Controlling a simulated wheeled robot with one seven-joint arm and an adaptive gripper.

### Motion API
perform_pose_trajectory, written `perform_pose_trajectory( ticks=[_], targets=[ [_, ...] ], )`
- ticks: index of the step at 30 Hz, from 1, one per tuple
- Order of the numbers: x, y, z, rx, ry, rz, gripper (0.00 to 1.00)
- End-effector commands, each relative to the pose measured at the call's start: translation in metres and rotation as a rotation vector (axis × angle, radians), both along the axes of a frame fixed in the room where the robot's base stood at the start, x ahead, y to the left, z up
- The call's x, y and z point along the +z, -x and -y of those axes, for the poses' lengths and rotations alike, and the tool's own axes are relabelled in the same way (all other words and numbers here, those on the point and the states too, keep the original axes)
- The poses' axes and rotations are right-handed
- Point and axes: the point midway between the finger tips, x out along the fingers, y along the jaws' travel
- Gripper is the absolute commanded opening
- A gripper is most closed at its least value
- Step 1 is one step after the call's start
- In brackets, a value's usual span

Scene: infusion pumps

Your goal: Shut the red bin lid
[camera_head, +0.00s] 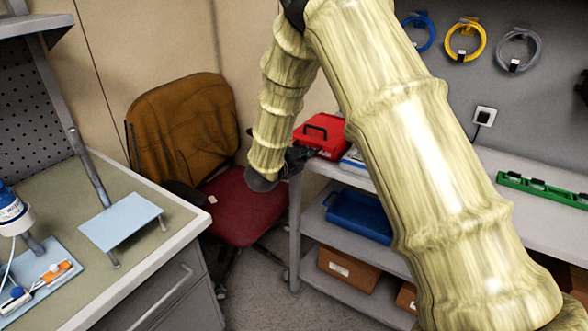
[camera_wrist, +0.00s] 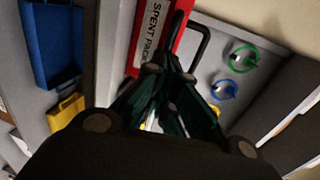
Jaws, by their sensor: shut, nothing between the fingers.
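The red bin (camera_head: 331,146) with a black handle stands on the left end of the grey bench top in the head view. In the wrist view its red side (camera_wrist: 178,42) and a white label reading "SPENT PACK" (camera_wrist: 150,40) show behind my fingers. The black handle (camera_wrist: 204,42) shows just right of the fingers. My gripper (camera_wrist: 170,73) is shut and empty, its fingertips overlapping the bin in the wrist view. In the head view my gripper (camera_head: 298,158) is beside the bin's near left side. I cannot tell contact or the lid's angle.
A blue tray (camera_head: 360,216) and a cardboard box (camera_head: 347,268) sit on shelves below the bench. A red chair (camera_head: 240,207) with a brown jacket (camera_head: 185,125) stands left of it. A worktable (camera_head: 165,245) is at the left. Coiled cables (camera_head: 467,40) hang on the wall.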

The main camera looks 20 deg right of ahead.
Motion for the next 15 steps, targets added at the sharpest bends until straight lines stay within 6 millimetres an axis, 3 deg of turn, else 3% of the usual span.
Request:
perform_pose_trajectory(
  ticks=[6, 15],
  targets=[
    [-0.002, -0.02, 0.026, -0.001, -0.001, 0.0, 0.0],
    [0.001, -0.027, 0.035, -0.001, 0.0, 0.0, 0.0]
  ],
)
